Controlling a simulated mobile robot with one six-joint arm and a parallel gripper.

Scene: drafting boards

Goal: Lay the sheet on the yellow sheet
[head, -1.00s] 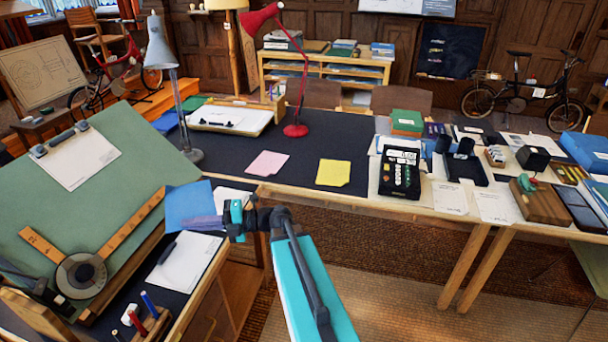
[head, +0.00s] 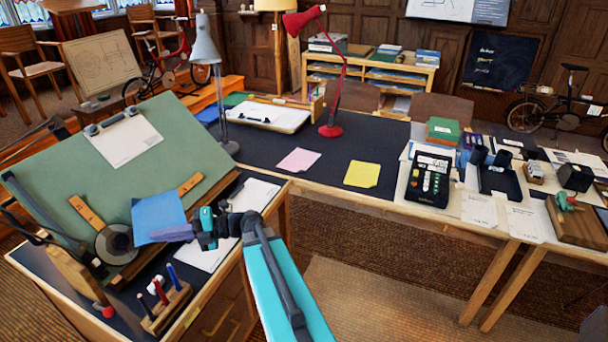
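My gripper (head: 188,231) is at the left centre of the head view, seen from behind and above. It appears shut on the edge of a blue sheet (head: 158,214). The sheet is held up in front of the green drafting board and covers part of its wooden ruler. A purplish strip lies along the sheet's lower edge at the fingers; I cannot tell if it is a fold. The yellow sheet (head: 362,174) lies flat on the dark desk top, right of and beyond my gripper, with nothing on it.
A pink sheet (head: 298,160) lies left of the yellow one. A red lamp (head: 330,130) and grey lamp (head: 228,147) stand behind. The tilted green board (head: 165,150) and a pen holder (head: 166,306) are near my gripper.

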